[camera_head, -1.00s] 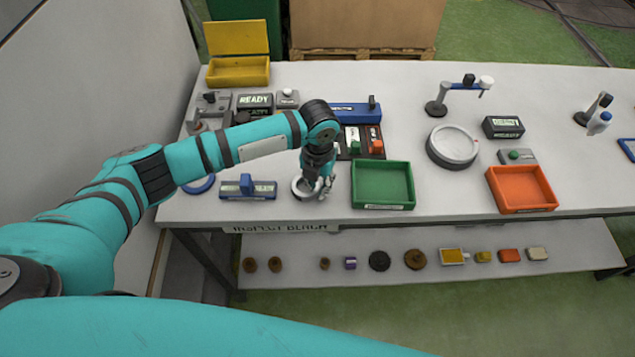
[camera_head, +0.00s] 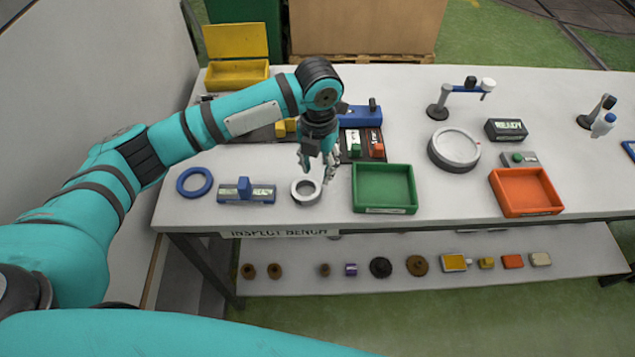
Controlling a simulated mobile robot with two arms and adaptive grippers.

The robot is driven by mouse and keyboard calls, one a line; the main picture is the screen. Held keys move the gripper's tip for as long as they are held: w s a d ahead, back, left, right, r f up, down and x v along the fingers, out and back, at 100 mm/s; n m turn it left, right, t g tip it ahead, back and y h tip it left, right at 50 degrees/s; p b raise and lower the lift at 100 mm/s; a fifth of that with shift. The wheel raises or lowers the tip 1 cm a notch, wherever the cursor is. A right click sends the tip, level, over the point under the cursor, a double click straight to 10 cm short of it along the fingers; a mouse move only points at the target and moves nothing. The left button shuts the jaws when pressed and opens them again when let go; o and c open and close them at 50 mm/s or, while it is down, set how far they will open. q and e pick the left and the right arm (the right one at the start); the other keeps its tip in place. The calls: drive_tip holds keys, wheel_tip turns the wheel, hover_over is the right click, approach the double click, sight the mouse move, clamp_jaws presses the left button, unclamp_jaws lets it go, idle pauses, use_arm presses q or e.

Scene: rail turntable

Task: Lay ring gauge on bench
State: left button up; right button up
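A pale grey ring (camera_head: 306,191), which looks like the ring gauge, lies flat on the white bench (camera_head: 285,222) near its front edge. It is between a blue and grey fixture (camera_head: 246,192) and a green tray (camera_head: 384,188). My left gripper (camera_head: 318,172) is just above and behind the ring. Its fingers are spread, apart from the ring, with nothing between them. A blue ring (camera_head: 194,182) lies at the left end of the bench. My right gripper is out of view.
An orange tray (camera_head: 526,192), a round grey dish (camera_head: 455,148) and a small stand (camera_head: 438,108) are to the right. A yellow box (camera_head: 237,76) is at the back left. Several small parts lie on the lower shelf (camera_head: 300,284). My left arm hides part of the bench.

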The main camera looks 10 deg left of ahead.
use_arm(q)
wheel_tip(320, 180, up, 4)
drive_tip(key=shift+f, duration=0.2)
